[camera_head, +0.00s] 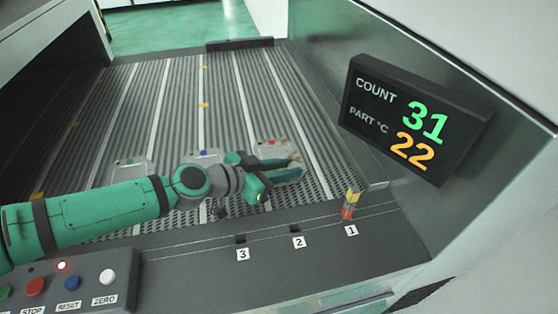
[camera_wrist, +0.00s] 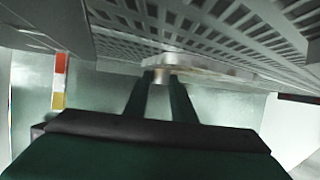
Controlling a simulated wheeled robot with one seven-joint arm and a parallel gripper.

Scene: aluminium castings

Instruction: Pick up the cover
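Three flat grey castings lie in a row across the ribbed bed in the head view. In the wrist view, the fingertips (camera_wrist: 161,80) stand on either side of a short round metal boss on a pale casting (camera_wrist: 198,65). I cannot tell whether they press on it.
A display (camera_head: 405,118) reads COUNT 31 and PART °C 22. A small red and yellow post (camera_head: 350,204) stands at slot 1; slots 2 and 3 look empty. A button panel (camera_head: 65,287) is at the lower left. The ribbed bed (camera_head: 165,90) is clear behind the castings.

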